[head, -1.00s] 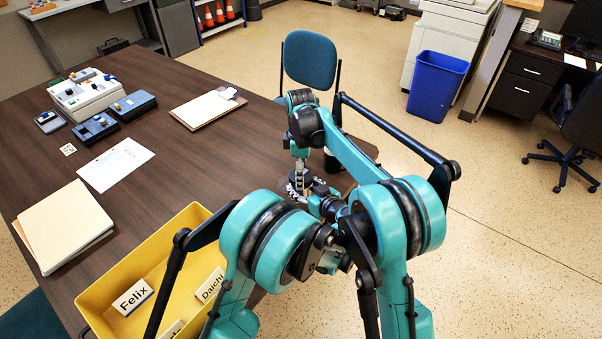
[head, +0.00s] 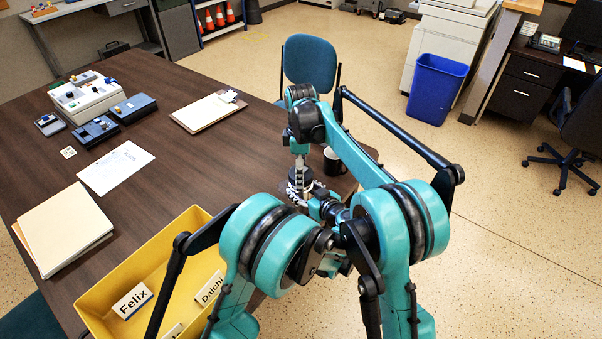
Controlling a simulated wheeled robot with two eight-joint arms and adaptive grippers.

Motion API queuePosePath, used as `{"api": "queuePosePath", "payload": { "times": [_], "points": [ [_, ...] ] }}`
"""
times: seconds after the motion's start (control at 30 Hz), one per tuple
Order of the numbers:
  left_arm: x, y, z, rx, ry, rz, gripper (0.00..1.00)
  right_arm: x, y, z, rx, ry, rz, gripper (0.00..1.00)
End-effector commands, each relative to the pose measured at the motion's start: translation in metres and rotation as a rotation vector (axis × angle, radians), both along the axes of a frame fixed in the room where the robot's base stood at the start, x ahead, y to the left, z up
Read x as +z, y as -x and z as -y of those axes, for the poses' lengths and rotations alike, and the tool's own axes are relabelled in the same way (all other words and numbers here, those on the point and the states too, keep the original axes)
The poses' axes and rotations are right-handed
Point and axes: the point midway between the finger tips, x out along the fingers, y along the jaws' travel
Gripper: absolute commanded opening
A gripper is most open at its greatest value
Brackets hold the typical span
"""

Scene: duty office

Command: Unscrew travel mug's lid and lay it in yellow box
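The yellow box (head: 102,297) stands at the near left of the table, with name plates inside. My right gripper (head: 299,188) points down near the table's right edge, at a small dark and silver cluster. The travel mug cannot be clearly told apart there, nor can its lid. My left gripper (head: 318,208) is low beside that cluster, mostly hidden by my own arm links. The finger openings of both grippers are too small and covered to make out.
A dark mug (head: 334,161) stands close to the right of my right gripper. A clipboard (head: 206,110), paper sheet (head: 116,168), folders (head: 62,228) and blue-grey devices (head: 97,131) lie further left. The table's middle is clear. A blue chair (head: 310,60) stands behind the table.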

Motion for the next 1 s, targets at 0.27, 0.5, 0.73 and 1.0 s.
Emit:
{"api": "queuePosePath", "payload": {
  "times": [0.27,0.5,0.73,1.0],
  "points": [
    [0.000,0.000,0.000,0.000,0.000,0.000,0.00,0.001,0.000,0.000,0.000,0.000,0.000,0.29],
    [0.000,0.000,0.000,0.000,0.000,0.000,0.00,0.028,0.000,0.000,0.000,0.000,0.000,0.29],
    [0.000,0.000,0.000,0.000,0.000,0.000,0.00,0.040,0.000,0.000,0.000,0.000,0.000,0.29],
    [0.000,0.000,0.000,0.000,0.000,0.000,0.81,0.040,0.000,0.000,0.000,0.000,0.000,0.29]
  ]
}}
